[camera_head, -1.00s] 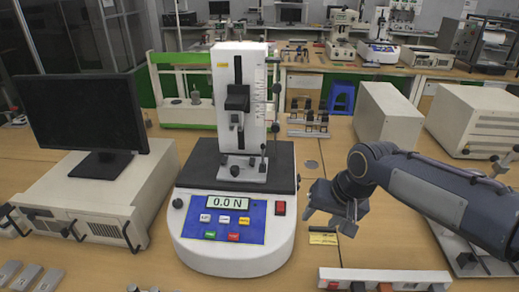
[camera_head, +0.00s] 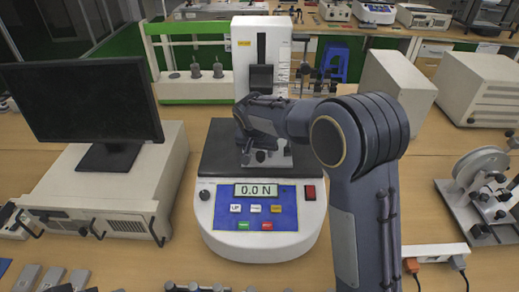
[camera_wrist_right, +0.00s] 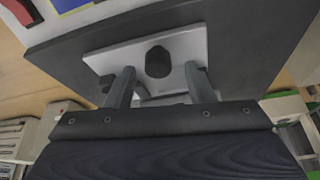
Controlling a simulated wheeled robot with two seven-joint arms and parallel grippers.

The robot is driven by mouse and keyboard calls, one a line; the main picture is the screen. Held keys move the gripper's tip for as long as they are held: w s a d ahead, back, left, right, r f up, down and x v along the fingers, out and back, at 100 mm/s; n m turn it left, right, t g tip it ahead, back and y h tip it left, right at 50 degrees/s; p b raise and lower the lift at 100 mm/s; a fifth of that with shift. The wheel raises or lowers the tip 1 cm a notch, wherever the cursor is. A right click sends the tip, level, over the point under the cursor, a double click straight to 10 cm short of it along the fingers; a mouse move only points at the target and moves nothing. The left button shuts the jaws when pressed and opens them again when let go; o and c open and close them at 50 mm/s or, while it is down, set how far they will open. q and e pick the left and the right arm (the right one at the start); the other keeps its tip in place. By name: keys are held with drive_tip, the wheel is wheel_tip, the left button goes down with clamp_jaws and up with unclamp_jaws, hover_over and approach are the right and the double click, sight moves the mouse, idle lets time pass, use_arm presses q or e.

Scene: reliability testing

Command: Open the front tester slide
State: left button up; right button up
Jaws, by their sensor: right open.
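The front tester (camera_head: 262,245) stands in the middle of the table, with a blue panel reading 0.0 N, a dark top plate and a white upright column (camera_head: 243,62). A black slide block (camera_head: 261,77) sits on the column's rail. My right gripper (camera_head: 257,158) is open over the top plate, in front of the column, and my arm hides the column's lower part. In the right wrist view, its two fingers (camera_wrist_right: 160,76) stand on either side of a black knob (camera_wrist_right: 158,62) on a white plate (camera_wrist_right: 110,58). I cannot tell whether they touch it. My left gripper is not seen.
A black monitor (camera_head: 80,100) on a beige case (camera_head: 150,185) stands to the left. A white-and-green stand (camera_head: 195,88) is behind. Beige boxes (camera_head: 398,82) are at the back right, and a wheel device (camera_head: 480,175) is at the right edge.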

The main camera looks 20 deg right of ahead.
drive_tip(key=shift+w+d+f, duration=0.1)
drive_tip(key=shift+d+f, duration=0.05)
drive_tip(key=shift+f, duration=0.3)
drive_tip(key=shift+c, duration=0.4)
clamp_jaws()
drive_tip(key=shift+s+f+b, duration=0.1)
drive_tip(key=shift+s+b, duration=0.2)
drive_tip(key=s+b, duration=0.1)
drive_tip(key=s, duration=0.1)
drive_tip(key=s+a+b, duration=0.1)
drive_tip(key=s, duration=0.2)
drive_tip(key=s+a+b, duration=0.1)
drive_tip(key=s, duration=0.2)
drive_tip(key=shift+a+b, duration=0.25)
drive_tip(key=shift+b, duration=0.1)
drive_tip(key=shift+o, duration=0.4)
unclamp_jaws()
